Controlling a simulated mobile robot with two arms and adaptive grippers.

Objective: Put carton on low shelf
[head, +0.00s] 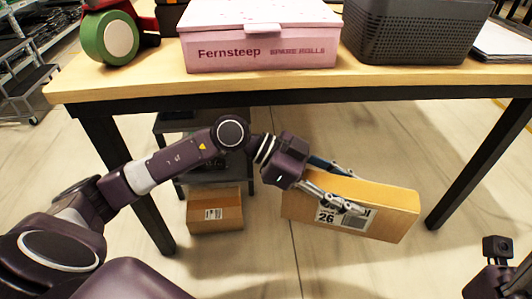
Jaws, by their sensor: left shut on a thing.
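A long yellow-brown carton (390,205) with a white label reading "26" hangs tilted in front of the table, above the floor. My left gripper (335,187) reaches in from the left and is shut on the carton, with one finger across its labelled face and the other behind it. A dark low shelf unit (178,124) stands under the table, left of the carton, partly hidden by my left arm. Of my right arm, only a part with a small black camera shows at the lower right edge; its fingers cannot be made out.
A smaller brown carton (214,212) sits low by the dark unit. The wooden table (130,82) carries a pink box (262,40), a grey basket (415,32) and a green tape roll (108,38). Its black legs stand left and right of the held carton. A rack (25,75) stands far left.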

